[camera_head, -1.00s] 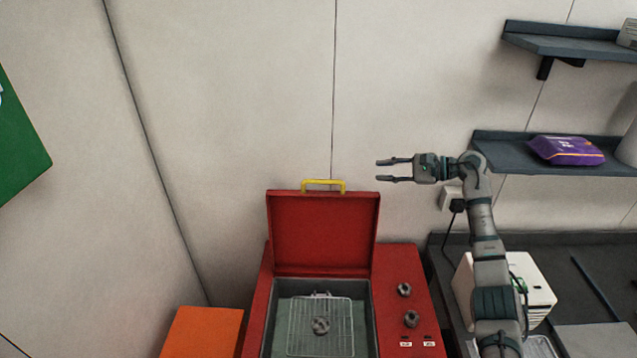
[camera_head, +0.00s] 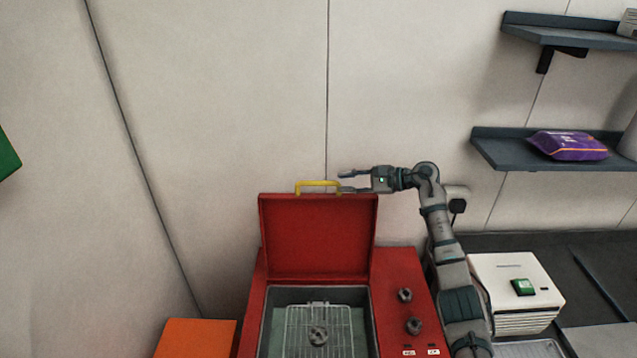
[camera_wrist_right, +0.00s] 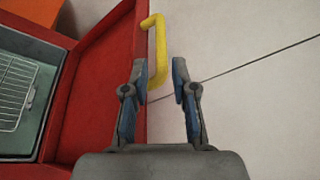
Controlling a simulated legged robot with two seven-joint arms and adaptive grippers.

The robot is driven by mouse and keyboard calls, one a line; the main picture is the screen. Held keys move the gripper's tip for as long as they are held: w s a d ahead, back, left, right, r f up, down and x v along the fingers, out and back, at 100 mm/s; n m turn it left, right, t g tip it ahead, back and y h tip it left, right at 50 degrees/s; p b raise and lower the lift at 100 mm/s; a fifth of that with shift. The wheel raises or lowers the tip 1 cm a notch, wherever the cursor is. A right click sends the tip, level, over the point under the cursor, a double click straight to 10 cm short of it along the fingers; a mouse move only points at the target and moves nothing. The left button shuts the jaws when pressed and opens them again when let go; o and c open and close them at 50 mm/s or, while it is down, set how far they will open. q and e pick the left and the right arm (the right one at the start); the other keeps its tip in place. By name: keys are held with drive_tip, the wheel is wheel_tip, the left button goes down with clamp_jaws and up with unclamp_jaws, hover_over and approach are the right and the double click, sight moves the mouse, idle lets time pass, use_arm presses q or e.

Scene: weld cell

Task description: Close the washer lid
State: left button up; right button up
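The red washer lid (camera_head: 317,238) stands open and upright at the back of the red washer (camera_head: 395,268). A yellow handle (camera_head: 318,184) sits on the lid's top edge. My right gripper (camera_head: 345,181) is open and empty at the right end of the handle. In the right wrist view the yellow handle (camera_wrist_right: 157,50) lies just ahead of the fingertips (camera_wrist_right: 159,72), toward the left finger, and the red lid (camera_wrist_right: 98,75) fills the left side. I cannot tell whether a finger touches the handle. My left gripper is not in view.
A wire basket (camera_head: 335,335) with a grey part (camera_head: 318,336) sits in the washer's tub. Two dark knobs (camera_head: 405,295) are on its right panel. An orange box (camera_head: 197,338) stands at left. A white device (camera_head: 515,285) rests on the right bench, below a shelf (camera_head: 500,154).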

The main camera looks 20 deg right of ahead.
sight(325, 183)
drive_tip(key=p+x, duration=0.1)
drive_tip(key=x, duration=0.6)
drive_tip(key=shift+w+r, duration=0.1)
drive_tip(key=shift+r, duration=0.05)
drive_tip(key=shift+x, duration=0.8)
drive_tip(key=shift+c, duration=0.3)
clamp_jaws()
